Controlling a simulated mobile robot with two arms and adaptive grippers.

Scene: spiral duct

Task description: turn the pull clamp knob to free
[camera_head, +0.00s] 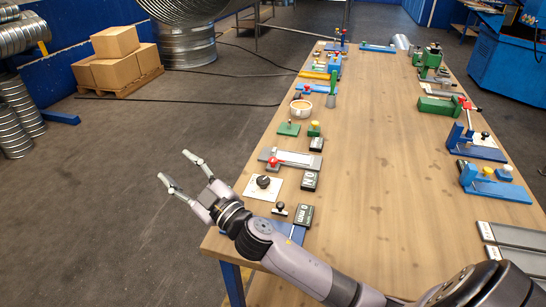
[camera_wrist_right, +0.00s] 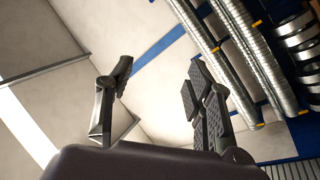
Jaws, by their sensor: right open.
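My right gripper (camera_head: 175,166) is open and empty, held over the floor just off the table's left edge. In the right wrist view my right gripper (camera_wrist_right: 160,75) shows its two fingers spread wide with nothing between them. On the near left of the table, a white plate (camera_head: 254,193) carries a round black knob (camera_head: 263,181). A small black knob (camera_head: 280,206) on a little base is in front of it. I cannot tell which knob is the pull clamp's or how it is turned. The gripper is apart from both. My left gripper is not in view.
Clamps and blocks line the table's left edge, including a red-handled fixture (camera_head: 292,160) and dark label blocks (camera_head: 310,181). More clamps, such as a blue one (camera_head: 495,187), line the right edge. The table's middle (camera_head: 385,160) is bare.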

